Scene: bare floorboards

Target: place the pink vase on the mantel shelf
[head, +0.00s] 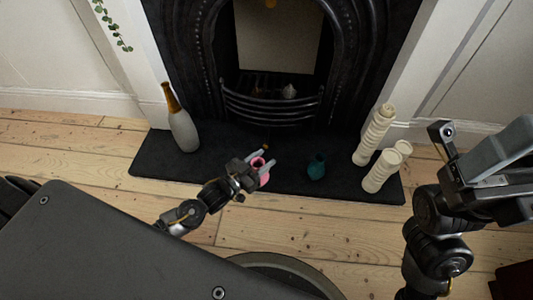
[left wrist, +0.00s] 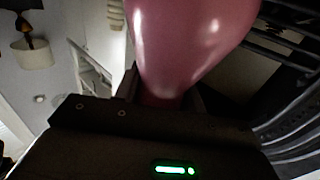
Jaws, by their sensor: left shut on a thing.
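The pink vase (head: 262,174) is between the fingers of my left gripper (head: 259,163), above the dark hearth in the head view. In the left wrist view the glossy pink vase (left wrist: 188,42) fills the upper middle, gripped by its narrow part between the fingers (left wrist: 160,95). The left gripper is shut on it. My right gripper (head: 480,165) is at the right of the head view, away from the vase, and its finger opening is unclear. The mantel shelf does not show in the head view.
On the black hearth (head: 225,170) stand a grey bottle-shaped vase (head: 184,130) at left, a teal vase (head: 317,168) and cream ribbed candle-like columns (head: 382,170) at right. The black fireplace grate (head: 272,110) is behind. Bare floorboards (head: 75,150) lie at left.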

